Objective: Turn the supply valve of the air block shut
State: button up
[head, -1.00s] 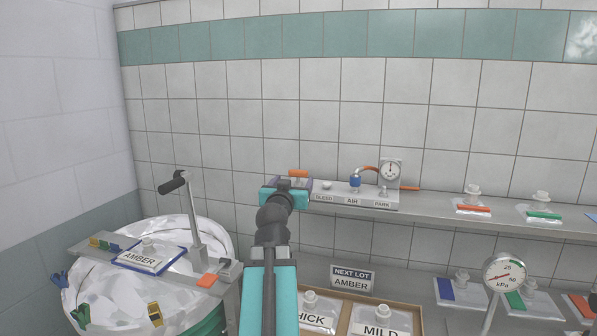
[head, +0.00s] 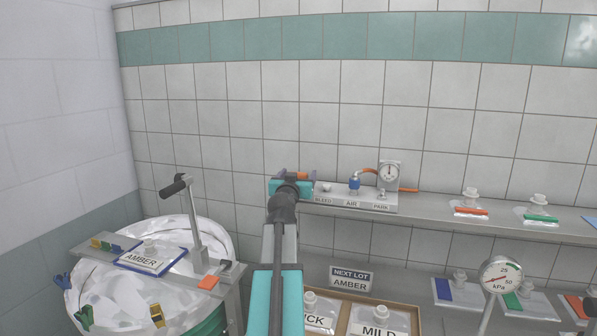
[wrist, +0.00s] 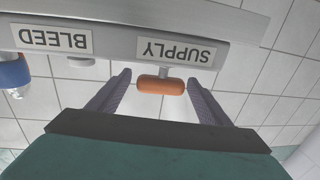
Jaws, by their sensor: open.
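The supply valve's orange handle (wrist: 161,85) lies crosswise between the fingertips in the wrist view, below the upside-down SUPPLY label (wrist: 177,52). In the head view my gripper (head: 297,179) is at the left end of the air block (head: 352,205), hiding that end.
The block stands on a steel wall shelf (head: 430,208); white-capped pouches with orange (head: 471,212) and green strips lie to the right. The tiled wall is close behind. A bagged drum (head: 100,290) with a lever clamp stands at lower left.

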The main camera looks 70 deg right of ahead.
jog(key=shift+w+d+p, duration=0.2)
jog(key=shift+d+p, duration=0.05)
jog(key=shift+d, duration=0.75)
jog(key=shift+w+d+p, duration=0.15)
jog(key=shift+d+p, duration=0.1)
jog(key=shift+d, duration=0.7)
jog(key=c, duration=1)
